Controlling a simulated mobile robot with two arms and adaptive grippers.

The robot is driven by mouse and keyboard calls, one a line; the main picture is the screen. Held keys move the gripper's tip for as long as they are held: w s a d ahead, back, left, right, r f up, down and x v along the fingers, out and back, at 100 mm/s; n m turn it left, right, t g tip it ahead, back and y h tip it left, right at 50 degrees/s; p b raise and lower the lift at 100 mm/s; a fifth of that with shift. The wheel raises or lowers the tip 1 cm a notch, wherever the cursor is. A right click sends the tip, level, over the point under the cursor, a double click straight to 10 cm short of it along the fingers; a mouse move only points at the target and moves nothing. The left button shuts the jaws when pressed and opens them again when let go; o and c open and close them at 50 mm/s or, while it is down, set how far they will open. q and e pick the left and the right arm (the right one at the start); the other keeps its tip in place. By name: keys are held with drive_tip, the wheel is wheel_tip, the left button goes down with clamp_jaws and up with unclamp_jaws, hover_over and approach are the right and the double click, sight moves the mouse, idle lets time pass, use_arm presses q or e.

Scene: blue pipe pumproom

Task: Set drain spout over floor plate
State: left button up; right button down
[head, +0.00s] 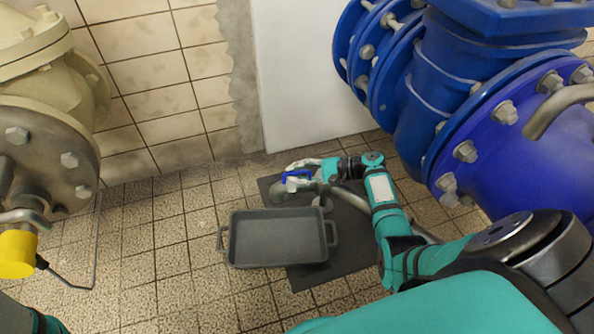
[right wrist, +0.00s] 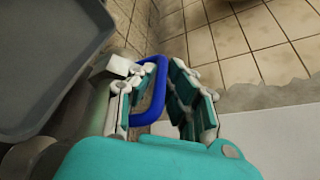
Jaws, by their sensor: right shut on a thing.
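My right gripper (head: 300,176) reaches in from the right and is shut on a blue loop-shaped handle (head: 296,178). In the right wrist view the blue handle (right wrist: 152,92) passes between the fingers (right wrist: 150,100). The handle sits by a grey metal pipe (head: 349,197), which I take for the drain spout. The pipe runs from the lower right, and the gripper partly hides it. Its open end is not clear. A dark flat floor plate (head: 352,222) lies on the tiles below, partly covered by a grey tray. My left gripper is out of view.
The grey two-handled tray (head: 236,253) rests partly on the plate; its edge also shows in the right wrist view (right wrist: 80,62). Large blue flanged pipework (head: 410,110) stands at right, a cream valve (head: 45,130) at left. Tiled floor at left is mostly free.

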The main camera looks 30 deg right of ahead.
drive_tip(key=shift+s+f, duration=0.1)
drive_tip(key=c, duration=1.4)
unclamp_jaws()
